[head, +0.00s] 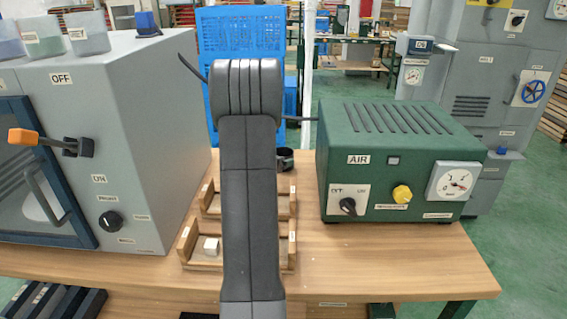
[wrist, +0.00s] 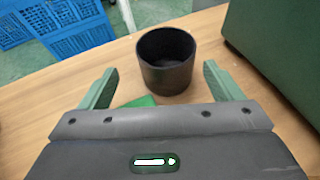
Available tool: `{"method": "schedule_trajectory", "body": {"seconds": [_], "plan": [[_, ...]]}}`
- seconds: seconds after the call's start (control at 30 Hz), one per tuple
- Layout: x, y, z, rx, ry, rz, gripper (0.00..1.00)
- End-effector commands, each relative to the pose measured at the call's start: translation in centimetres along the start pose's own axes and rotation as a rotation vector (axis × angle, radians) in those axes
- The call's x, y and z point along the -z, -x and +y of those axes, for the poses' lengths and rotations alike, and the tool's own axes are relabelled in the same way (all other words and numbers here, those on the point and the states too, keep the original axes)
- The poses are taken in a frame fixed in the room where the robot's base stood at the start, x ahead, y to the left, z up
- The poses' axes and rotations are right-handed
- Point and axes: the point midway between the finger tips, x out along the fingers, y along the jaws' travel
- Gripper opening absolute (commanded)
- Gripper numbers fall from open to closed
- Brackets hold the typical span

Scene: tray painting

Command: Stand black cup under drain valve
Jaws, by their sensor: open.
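The black cup (wrist: 166,62) stands upright and empty on the wooden bench in the wrist view, ahead of my gripper and between the lines of its fingers. My gripper (wrist: 160,72) is open, with one green finger on either side and a gap between each finger and the cup. In the head view the black cup (head: 286,160) shows only in part, right of my arm, which hides the rest and my gripper. I cannot make out a drain valve in either view.
A green AIR unit (head: 400,150) with knobs and a gauge stands close right of the cup. A grey oven-like cabinet (head: 150,130) stands left. Wooden racks (head: 205,262), one with a white block, lie near my arm. Blue crates (head: 240,30) are behind the bench.

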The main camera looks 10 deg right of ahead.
Motion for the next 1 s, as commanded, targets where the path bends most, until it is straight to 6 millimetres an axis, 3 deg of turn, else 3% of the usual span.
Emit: {"method": "schedule_trajectory", "body": {"seconds": [0.17,0.43,0.77,1.0], "plan": [[-0.2,-1.3,-0.3,0.002,-0.001,0.001,0.86],[-0.5,-5.0,-0.8,0.000,0.000,0.002,0.86],[-0.5,-5.6,-0.8,-0.001,0.000,0.000,0.86],[-0.5,-5.6,-0.8,0.000,0.000,0.000,0.39]]}}
